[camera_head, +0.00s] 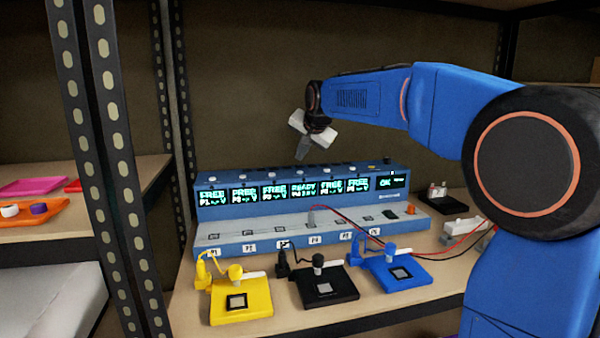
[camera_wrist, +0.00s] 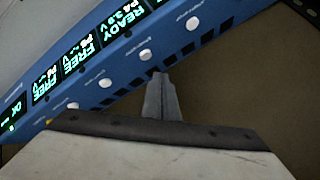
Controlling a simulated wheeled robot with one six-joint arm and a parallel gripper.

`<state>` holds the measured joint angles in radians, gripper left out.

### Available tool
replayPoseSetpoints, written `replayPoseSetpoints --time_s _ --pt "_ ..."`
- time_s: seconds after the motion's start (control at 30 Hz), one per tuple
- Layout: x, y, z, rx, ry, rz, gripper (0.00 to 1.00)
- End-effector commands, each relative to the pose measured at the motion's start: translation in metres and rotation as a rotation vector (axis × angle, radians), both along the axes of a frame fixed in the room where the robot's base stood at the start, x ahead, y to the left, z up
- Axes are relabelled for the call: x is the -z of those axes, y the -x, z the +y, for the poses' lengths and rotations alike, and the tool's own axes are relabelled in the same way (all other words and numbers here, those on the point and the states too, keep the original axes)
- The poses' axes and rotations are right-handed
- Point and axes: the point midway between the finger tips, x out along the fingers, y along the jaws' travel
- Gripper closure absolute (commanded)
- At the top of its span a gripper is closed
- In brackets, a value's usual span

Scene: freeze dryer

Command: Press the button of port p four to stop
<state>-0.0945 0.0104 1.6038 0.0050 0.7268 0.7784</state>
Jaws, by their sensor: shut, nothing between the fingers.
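The blue instrument (camera_head: 300,183) stands on the shelf with a row of small screens. The P4 screen (camera_head: 305,188) reads READY and also shows in the wrist view (camera_wrist: 128,22); the other port screens read FREE. Round white buttons line the instrument's top, one behind each screen. The P4 button (camera_wrist: 145,55) is just beyond my fingertips in the wrist view. My gripper (camera_head: 301,156) is shut and empty, pointing down over the instrument's top near P4. It also shows in the wrist view (camera_wrist: 160,80). The exact gap to the button cannot be told.
Yellow (camera_head: 255,307), black (camera_head: 335,294) and blue (camera_head: 408,280) plates with small chips lie in front. Red and black leads (camera_head: 345,218) cross the port ledge. Dark shelf posts (camera_head: 110,140) stand at left.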

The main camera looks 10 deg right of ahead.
Motion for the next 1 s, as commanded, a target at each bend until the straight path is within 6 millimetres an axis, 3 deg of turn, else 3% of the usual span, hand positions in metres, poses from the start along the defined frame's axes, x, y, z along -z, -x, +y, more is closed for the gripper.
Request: replayPoseSetpoints --time_s 0.5,1.0 --pt "-0.036 0.0 0.0 0.0 0.0 0.0 1.0" --pt "-0.038 0.0 0.0 0.0 0.0 0.0 1.0"
